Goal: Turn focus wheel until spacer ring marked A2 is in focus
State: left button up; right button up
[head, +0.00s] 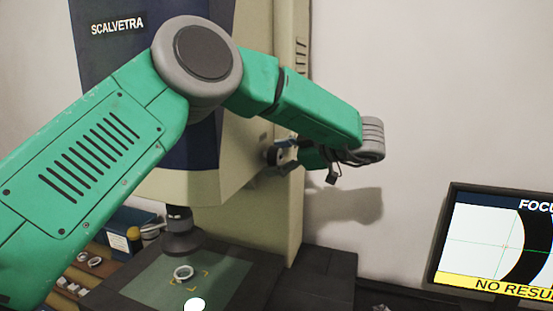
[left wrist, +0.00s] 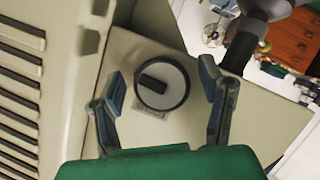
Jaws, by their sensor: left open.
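The focus wheel (left wrist: 161,84) is a round grey knob with a dark rim and a dark bar across its face, on the side of the beige machine. It also shows in the head view (head: 272,156), partly hidden by my gripper. My left gripper (left wrist: 162,97) is open, with one finger on each side of the wheel and a visible gap to each. In the head view my left gripper (head: 291,151) is at the machine's right side. A metal ring (head: 183,272) lies on the stage under the lens; I cannot read its marking. My right gripper is not in view.
The monitor (head: 495,245) at right shows a dark curved band and a yellow strip starting "NO RESU". The machine's stage (head: 140,285) has a bright spot at its front. A blue box (head: 124,232) and several rings (head: 88,258) are at left. The wall behind is bare.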

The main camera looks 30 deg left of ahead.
pick_arm(q)
jog(key=v, duration=1.1)
jog(key=shift+d, duration=0.3)
jog(key=shift+w, duration=0.15)
jog(key=shift+a, duration=0.15)
